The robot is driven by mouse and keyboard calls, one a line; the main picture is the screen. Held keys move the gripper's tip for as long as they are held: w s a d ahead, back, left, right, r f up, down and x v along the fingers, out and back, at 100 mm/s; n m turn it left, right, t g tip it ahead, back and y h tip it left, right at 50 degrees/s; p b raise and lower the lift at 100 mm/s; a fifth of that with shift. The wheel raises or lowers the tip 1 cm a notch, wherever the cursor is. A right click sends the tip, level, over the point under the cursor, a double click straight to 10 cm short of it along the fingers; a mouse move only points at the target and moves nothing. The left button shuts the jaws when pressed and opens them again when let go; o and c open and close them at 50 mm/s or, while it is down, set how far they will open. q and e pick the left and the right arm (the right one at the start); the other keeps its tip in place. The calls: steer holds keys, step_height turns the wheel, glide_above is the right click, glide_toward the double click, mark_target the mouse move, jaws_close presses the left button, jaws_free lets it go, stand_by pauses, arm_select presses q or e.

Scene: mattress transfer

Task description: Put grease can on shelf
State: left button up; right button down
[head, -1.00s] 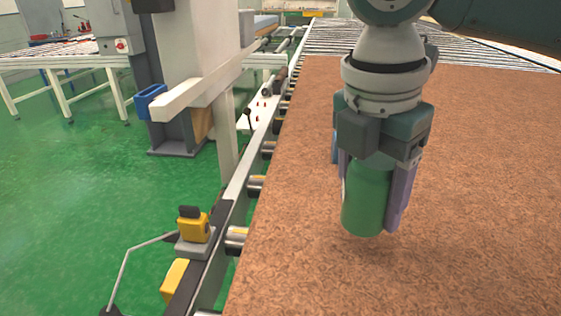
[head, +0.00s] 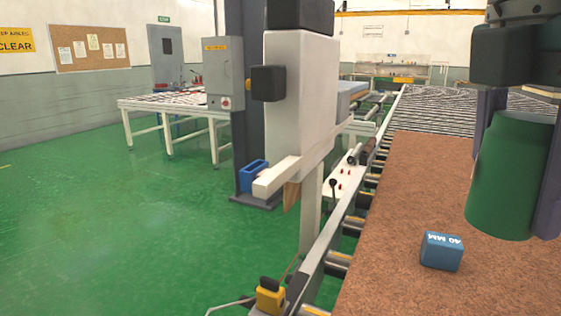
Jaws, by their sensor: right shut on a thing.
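The green grease can (head: 507,190) is upright at the right of the head view. My right gripper (head: 512,205) is shut on it, with one finger on each side, and holds it over the brown board (head: 403,205). Whether the can's base clears the board is hard to judge, but it looks raised. My left gripper is not in view. A distant bench or shelf unit (head: 390,72) stands against the back wall; I cannot tell if it is the task's shelf.
A blue block (head: 441,252) marked 40 MM lies on the board, left of and below the can. A pale machine column (head: 298,95) with a side beam stands beside the roller conveyor. A control box (head: 223,72) and a white-legged table (head: 165,105) are farther left. Green floor at left is clear.

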steer(key=a+r+m, duration=0.1)
steer(key=m, duration=0.3)
steer(key=s+a+r+m+g+p, duration=0.1)
steer(key=m, duration=0.3)
steer(key=a+r+m+y+p, duration=0.1)
steer(key=r+m, duration=0.1)
steer(key=m, duration=0.2)
steer(key=shift+s+r+g, duration=0.1)
steer(key=shift+s+g, duration=0.05)
steer(key=shift+g, duration=0.15)
steer(key=m, duration=0.1)
steer(key=r+m, duration=0.1)
steer(key=m, duration=0.1)
steer(key=a+m+p, duration=0.1)
steer(key=m, duration=0.1)
steer(key=shift+s+r+y, duration=0.3)
steer(key=shift+r+y, duration=0.05)
steer(key=shift+y, duration=0.05)
step_height(320, 180, up, 36)
steer(key=p, duration=3.8)
glide_above(514, 136)
steer(key=s+a, duration=0.1)
steer(key=s, duration=0.6)
steer(key=shift+w+a+f+m, duration=0.15)
steer(key=shift+a+m, duration=0.05)
steer(key=shift+m, duration=0.2)
